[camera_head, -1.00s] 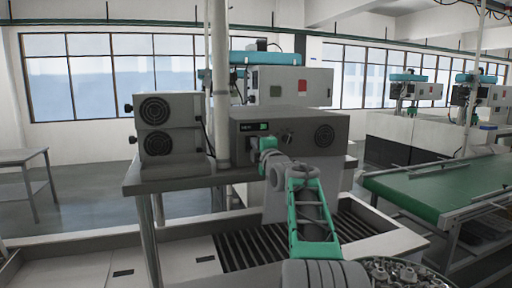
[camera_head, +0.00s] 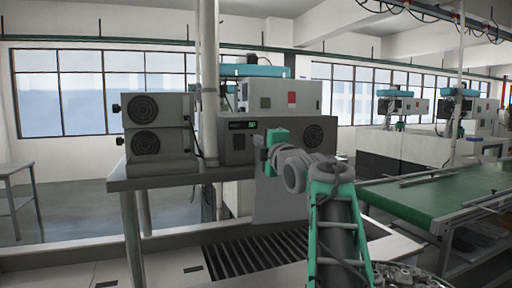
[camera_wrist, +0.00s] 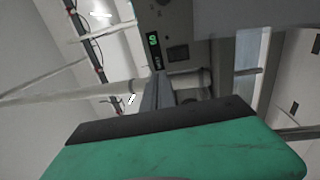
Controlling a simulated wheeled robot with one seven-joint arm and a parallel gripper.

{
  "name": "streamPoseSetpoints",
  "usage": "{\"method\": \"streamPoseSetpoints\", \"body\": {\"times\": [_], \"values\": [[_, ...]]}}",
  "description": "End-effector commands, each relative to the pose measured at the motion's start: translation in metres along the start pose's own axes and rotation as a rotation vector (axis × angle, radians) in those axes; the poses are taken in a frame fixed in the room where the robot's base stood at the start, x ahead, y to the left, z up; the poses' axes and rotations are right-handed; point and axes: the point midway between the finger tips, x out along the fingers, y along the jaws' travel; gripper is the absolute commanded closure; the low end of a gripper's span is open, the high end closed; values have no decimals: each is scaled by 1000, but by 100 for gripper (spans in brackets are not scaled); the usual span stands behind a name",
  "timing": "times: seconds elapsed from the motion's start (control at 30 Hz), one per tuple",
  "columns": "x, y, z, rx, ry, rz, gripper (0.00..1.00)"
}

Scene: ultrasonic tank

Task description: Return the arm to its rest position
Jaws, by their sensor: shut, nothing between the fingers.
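My arm (camera_head: 335,225), green and grey, reaches up from the bottom right of centre in the head view. It bends left at a grey joint to a green wrist in front of the grey control box (camera_head: 313,135). My gripper shows in the wrist view as narrow grey fingers (camera_wrist: 157,88), shut and empty, beyond the dark edge of the green wrist housing. The fingers point toward the box front, whose lit green display (camera_wrist: 153,42) shows above them. Whether the fingers touch anything I cannot tell. In the head view the fingertips are hard to make out.
The box stands on a grey table (camera_head: 150,183) beside two stacked fan units (camera_head: 158,125) and a pale vertical post (camera_head: 209,80). A long tank with a dark slatted grate (camera_head: 255,252) lies below. A green conveyor (camera_head: 440,195) stands at the right.

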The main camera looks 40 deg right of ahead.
Motion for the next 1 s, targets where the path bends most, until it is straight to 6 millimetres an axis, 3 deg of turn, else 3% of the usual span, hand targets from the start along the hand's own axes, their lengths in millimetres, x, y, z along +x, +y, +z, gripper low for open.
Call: {"method": "streamPoseSetpoints", "body": {"times": [0.37, 0.47, 0.57, 0.67, 0.77, 0.9, 1.0], "values": [[0, 1, 0, 13, 0, 1, 100], [0, -2, 0, 136, -2, -12, 100], [-2, -30, 9, 418, -57, -116, 100], [-15, -112, 38, 778, -249, -295, 100], [-44, -195, 56, 1038, -459, -435, 100], [-113, -299, 62, 1326, -798, -585, 100], [-172, -360, 38, 1462, -1035, -685, 100]]}}
